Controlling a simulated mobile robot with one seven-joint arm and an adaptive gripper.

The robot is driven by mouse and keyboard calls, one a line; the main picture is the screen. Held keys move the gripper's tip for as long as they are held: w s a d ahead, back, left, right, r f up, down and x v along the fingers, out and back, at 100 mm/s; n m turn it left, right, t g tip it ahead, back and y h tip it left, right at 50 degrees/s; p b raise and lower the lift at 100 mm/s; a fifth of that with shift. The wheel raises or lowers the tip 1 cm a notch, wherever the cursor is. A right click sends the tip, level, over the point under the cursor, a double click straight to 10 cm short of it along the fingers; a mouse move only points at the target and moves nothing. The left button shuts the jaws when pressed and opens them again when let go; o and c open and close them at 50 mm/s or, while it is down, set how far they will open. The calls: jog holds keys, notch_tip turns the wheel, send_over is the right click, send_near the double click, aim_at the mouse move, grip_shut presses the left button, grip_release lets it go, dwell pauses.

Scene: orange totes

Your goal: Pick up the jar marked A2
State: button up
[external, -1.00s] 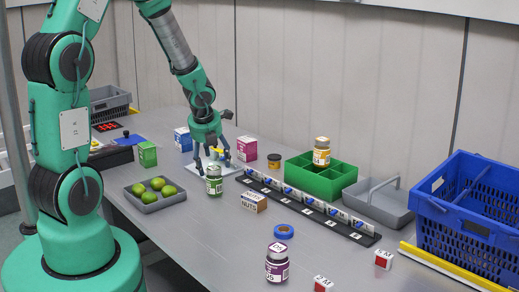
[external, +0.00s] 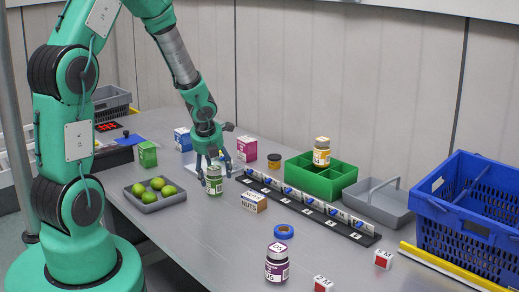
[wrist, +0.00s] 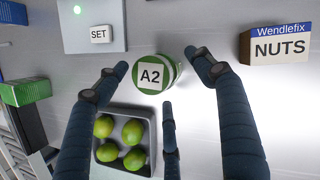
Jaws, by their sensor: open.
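The jar marked A2 (wrist: 151,75) shows from above in the wrist view, with a green lid and a white label. In the external view the jar (external: 214,182) stands upright on the grey table. My gripper (external: 213,165) is open above the jar, its fingers pointing down around the jar's top. In the wrist view the open fingers of my gripper (wrist: 160,82) lie to the left, right and below the jar, with gaps showing. I cannot tell from the pictures whether any finger touches it.
A grey tray of green limes (external: 146,205) stands left of the jar. A NUTS box (external: 254,202) stands close on the right. Behind are a SET panel (wrist: 85,25) and a pink box (external: 247,149). A purple-labelled jar (external: 277,265) stands at the front.

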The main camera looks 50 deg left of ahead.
aim_at(214, 178)
jog(key=shift+b+x, duration=1.1)
jog(key=shift+x, duration=1)
jog(key=shift+s, duration=0.1)
jog(key=shift+a, duration=0.1)
jog(key=c, duration=1.4)
jog(key=shift+r, duration=0.15)
jog(key=shift+r+p, duration=1.15)
jog(key=shift+r, duration=0.2)
jog(key=s+d+r, duration=0.1)
jog(key=s+d, duration=0.2)
jog(key=s, duration=0.4)
jog(key=s+d+r, duration=0.1)
jog(key=s+d, duration=0.2)
jog(key=s, duration=0.4)
jog(key=shift+s+p, duration=0.4)
